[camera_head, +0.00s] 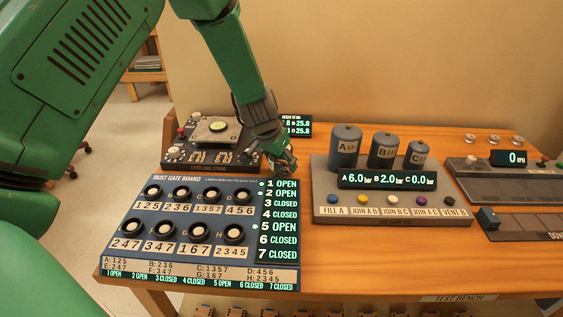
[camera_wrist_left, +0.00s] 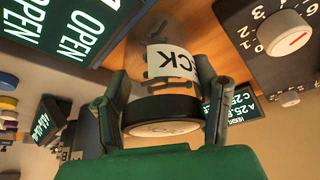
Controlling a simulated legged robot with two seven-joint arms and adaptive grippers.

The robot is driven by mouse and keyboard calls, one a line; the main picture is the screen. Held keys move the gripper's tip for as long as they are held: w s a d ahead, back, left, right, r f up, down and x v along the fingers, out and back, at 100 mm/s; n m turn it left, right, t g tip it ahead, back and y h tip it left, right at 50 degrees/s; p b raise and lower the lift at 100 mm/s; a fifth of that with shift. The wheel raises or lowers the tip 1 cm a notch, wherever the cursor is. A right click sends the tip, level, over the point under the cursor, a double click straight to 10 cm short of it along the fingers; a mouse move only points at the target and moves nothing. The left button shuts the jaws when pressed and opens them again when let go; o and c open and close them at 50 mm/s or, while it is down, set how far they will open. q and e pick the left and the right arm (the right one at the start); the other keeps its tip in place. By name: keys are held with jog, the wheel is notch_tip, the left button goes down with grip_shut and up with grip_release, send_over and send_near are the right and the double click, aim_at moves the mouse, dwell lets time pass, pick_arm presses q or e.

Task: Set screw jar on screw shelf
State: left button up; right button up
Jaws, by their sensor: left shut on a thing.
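My left gripper (camera_head: 281,163) is at the back of the bench, between the dust gate board and the grey tank unit. In the left wrist view its two fingers (camera_wrist_left: 163,118) are shut on a clear jar (camera_wrist_left: 175,45) with a black lid (camera_wrist_left: 160,112). The jar has a white label, partly readable as "CK", and dark pieces inside. Its lid is towards the wrist camera. I cannot tell whether the jar touches the bench. In the head view the jar is not clearly visible. No shelf marked for screws can be made out. My right gripper is not in view.
The dust gate board (camera_head: 185,215) lies front left, with a levelling stand (camera_head: 205,142) behind it. The tank unit (camera_head: 390,205) stands to the right. Wooden bench top (camera_head: 345,262) is bare in front of the tanks. A wooden rack (camera_head: 148,75) stands far left.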

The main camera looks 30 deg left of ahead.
pick_arm(q)
jog(key=o, duration=1.6)
jog(key=shift+c, duration=0.2)
